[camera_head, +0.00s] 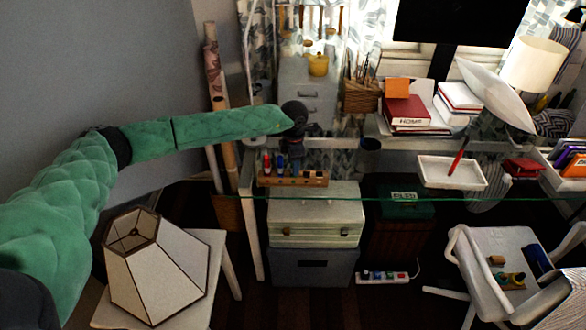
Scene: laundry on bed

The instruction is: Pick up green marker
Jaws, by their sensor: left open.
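A wooden marker holder (293,180) stands on the glass desk near its left end. A red marker (267,163) and a blue marker (281,162) stand upright in it. Darker shapes stand to their right; I cannot clearly make out the green marker among them. My left gripper (297,148) hangs from the green padded arm, above and slightly behind the holder in the picture. It is open, and I see nothing in it. My right gripper is not in view.
A white tray (427,172) with a red pen (457,162) lies on the desk to the right. A dark cup (368,153) stands nearer the holder. Books (407,113) are piled behind. A lampshade (155,272) sits on a small table at lower left.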

